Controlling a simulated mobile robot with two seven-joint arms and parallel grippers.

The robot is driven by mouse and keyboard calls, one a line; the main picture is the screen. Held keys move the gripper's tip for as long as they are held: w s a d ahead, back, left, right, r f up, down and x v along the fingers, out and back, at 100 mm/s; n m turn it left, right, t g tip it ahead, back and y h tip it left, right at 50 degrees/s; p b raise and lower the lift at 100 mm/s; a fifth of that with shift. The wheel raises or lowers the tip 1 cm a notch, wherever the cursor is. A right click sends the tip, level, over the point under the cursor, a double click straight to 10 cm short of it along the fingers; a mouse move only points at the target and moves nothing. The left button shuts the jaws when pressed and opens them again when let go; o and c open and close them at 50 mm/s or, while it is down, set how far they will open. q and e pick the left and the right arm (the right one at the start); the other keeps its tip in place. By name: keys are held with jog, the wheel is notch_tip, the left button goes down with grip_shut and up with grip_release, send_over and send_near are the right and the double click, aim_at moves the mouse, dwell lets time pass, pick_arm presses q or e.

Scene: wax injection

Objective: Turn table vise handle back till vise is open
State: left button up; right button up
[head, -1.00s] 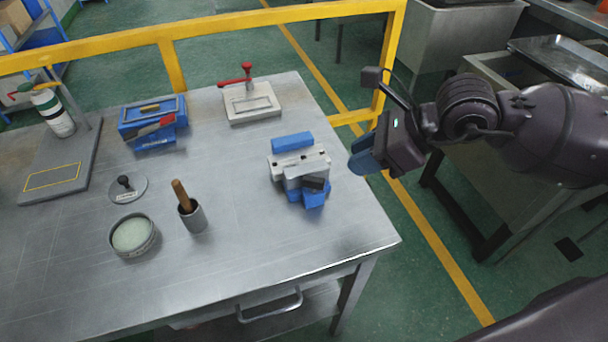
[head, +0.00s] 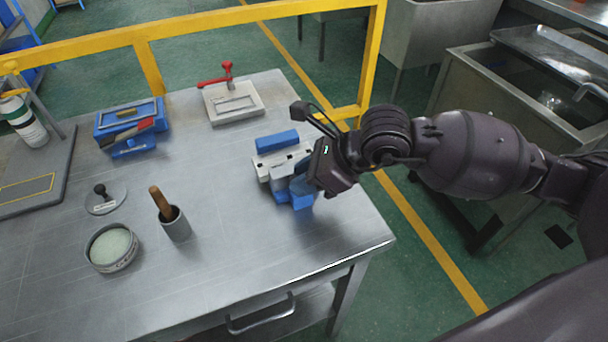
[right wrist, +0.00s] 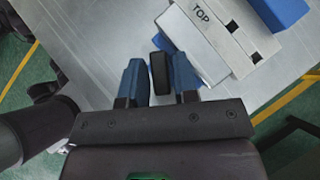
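The table vise stands near the right side of the metal table, with a blue block (head: 278,141) at its back and a white body (head: 268,163). In the right wrist view the white body (right wrist: 212,32) carries the word TOP. My right gripper (head: 300,184) is at the vise's front right. In the right wrist view its two blue fingers (right wrist: 159,68) are apart, on either side of the black vise handle (right wrist: 158,74). In the head view my gripper hides the handle. My left gripper is out of view.
A white clamp fixture with a red handle (head: 227,70), a blue box (head: 131,133), a grey cup with a wooden pestle (head: 175,226) and a round dish (head: 112,248) stand on the table. A yellow rail (head: 150,68) runs behind. The table's front right is clear.

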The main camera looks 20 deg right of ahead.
grip_shut()
jog(key=shift+w+f+n+g+y+b, duration=0.15)
jog(key=shift+n+g+y+b, duration=0.25)
jog(key=shift+n+g+b, duration=0.55)
jog(key=shift+n+g, duration=0.65)
jog(key=shift+n, duration=0.6)
jog(key=shift+n+g+b, duration=0.6)
jog(key=shift+n+b, duration=0.05)
jog(key=shift+n, duration=0.15)
jog(key=shift+n+g, duration=0.3)
